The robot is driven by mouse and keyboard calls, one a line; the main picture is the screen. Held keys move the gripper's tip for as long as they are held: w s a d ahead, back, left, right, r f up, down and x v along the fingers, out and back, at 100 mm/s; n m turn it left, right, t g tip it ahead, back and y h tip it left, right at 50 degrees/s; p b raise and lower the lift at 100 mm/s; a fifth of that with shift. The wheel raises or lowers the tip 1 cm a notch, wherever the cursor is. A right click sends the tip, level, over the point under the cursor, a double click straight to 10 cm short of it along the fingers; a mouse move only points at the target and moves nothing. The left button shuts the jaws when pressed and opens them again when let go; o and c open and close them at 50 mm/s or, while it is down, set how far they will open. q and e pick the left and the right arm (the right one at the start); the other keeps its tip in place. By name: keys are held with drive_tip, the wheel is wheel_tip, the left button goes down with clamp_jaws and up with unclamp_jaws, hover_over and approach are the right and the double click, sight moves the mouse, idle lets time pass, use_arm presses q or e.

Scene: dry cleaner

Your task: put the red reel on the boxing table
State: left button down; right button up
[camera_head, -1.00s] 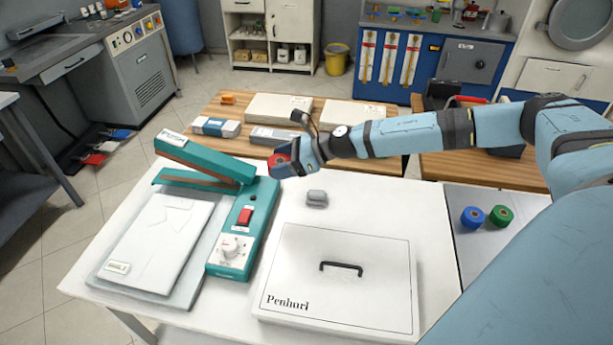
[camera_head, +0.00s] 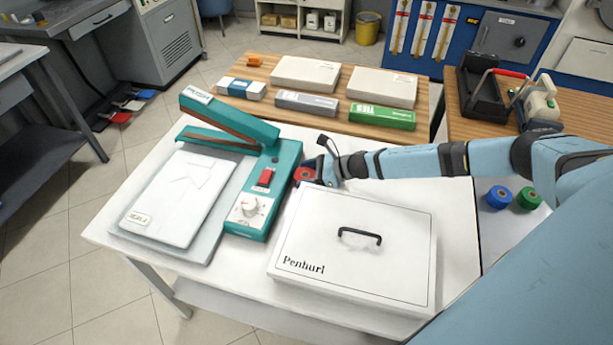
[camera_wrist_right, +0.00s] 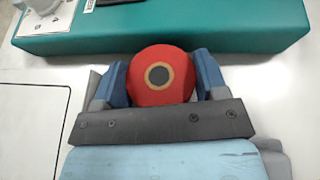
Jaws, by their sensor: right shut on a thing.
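The red reel (camera_head: 304,174) is between the fingers of my right gripper (camera_head: 309,171), which is shut on it. The wrist view shows the reel (camera_wrist_right: 160,66) with a dark centre hole and a tan ring, a blue finger on each side. The reel is over the white boxing table (camera_head: 456,215), just right of the teal sealing machine (camera_head: 285,163) and beyond the white lidded box (camera_head: 330,215). I cannot tell whether the reel touches the tabletop. My left gripper is not in view.
Blue (camera_head: 498,197) and green (camera_head: 528,198) reels stand at the right on a grey surface. A wooden table (camera_head: 340,125) with several boxes stands behind. Little free tabletop surrounds the gripper.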

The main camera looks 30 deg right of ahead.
drive_tip(key=shift+f, duration=0.2)
drive_tip(key=shift+f, duration=0.15)
drive_tip(key=o, duration=0.7)
